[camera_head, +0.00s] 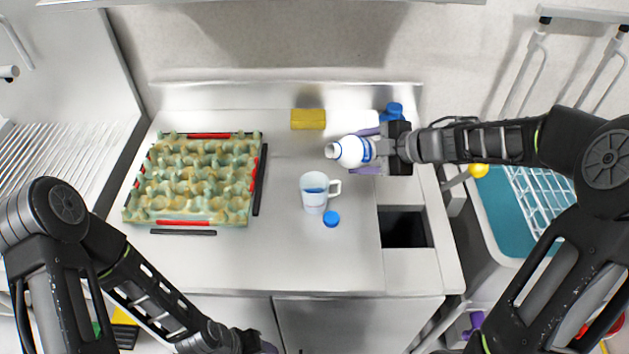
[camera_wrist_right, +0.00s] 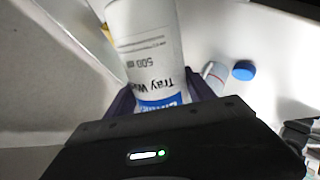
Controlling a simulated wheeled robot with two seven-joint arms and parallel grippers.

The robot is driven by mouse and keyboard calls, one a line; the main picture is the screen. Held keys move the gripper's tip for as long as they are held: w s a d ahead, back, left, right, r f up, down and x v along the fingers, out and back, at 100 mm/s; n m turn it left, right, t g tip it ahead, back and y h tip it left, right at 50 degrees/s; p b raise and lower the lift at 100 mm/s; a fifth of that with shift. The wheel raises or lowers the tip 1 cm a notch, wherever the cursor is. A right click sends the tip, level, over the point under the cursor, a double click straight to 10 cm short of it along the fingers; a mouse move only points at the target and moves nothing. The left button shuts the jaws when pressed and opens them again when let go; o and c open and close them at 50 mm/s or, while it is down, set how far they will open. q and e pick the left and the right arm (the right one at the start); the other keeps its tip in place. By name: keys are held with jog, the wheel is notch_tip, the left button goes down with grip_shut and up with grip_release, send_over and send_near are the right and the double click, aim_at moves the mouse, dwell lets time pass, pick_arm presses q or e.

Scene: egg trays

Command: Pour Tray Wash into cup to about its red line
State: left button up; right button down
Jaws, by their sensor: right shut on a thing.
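The white Tray Wash bottle (camera_head: 352,151) lies tipped on its side in the air, its uncapped mouth facing left, up and right of the cup. My right gripper (camera_head: 368,152) is shut on the bottle; its label shows in the right wrist view (camera_wrist_right: 150,50). The white cup (camera_head: 313,200) stands upright on the counter, handle to the right, with blue liquid visible inside. I cannot clearly make out its red line. No stream shows between bottle and cup. A blue cap (camera_head: 331,219) lies beside the cup. My left gripper (camera_head: 264,347) is at the bottom edge, mostly cut off.
A green-yellow egg tray (camera_head: 240,221) sits on the left of the counter (camera_head: 280,255), with red and black strips around it. A yellow sponge (camera_head: 308,119) lies at the back. A dark square opening (camera_head: 403,228) is right of the cup. A blue object (camera_head: 394,111) is behind my right gripper.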

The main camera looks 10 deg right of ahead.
jog(key=shift+r, duration=0.1)
dwell(0.3)
jog(key=p, duration=0.1)
jog(key=r+m+y+p, duration=0.1)
jog(key=p, duration=0.1)
jog(key=shift+s+a+r, duration=0.1)
jog(key=shift+a+r, duration=0.05)
jog(key=shift+a, duration=0.2)
jog(key=shift+a+y, duration=0.2)
jog(key=shift+y, duration=0.3)
jog(key=shift+s+a+f+m+y, duration=0.15)
jog(key=shift+a+f+m+y, duration=0.1)
jog(key=shift+m+y, duration=0.2)
jog(key=shift+a+f+m+y, duration=0.1)
jog(key=shift+f+m+y, duration=0.1)
jog(key=shift+m+y, duration=0.3)
jog(key=shift+d+r+m+y, duration=0.1)
jog(key=shift+d+m+y, duration=0.15)
jog(key=shift+y, duration=0.2)
jog(key=r+m+y, duration=0.1)
jog(key=r, duration=0.2)
jog(key=r+m+y, duration=0.1)
jog(key=r, duration=0.3)
jog(key=r+m+y, duration=0.1)
jog(key=r, duration=0.2)
jog(key=shift+w+d+r+m+t+y, duration=0.2)
jog(key=shift+m+t+y, duration=0.1)
jog(key=shift+t+y, duration=0.1)
jog(key=shift+f, duration=0.1)
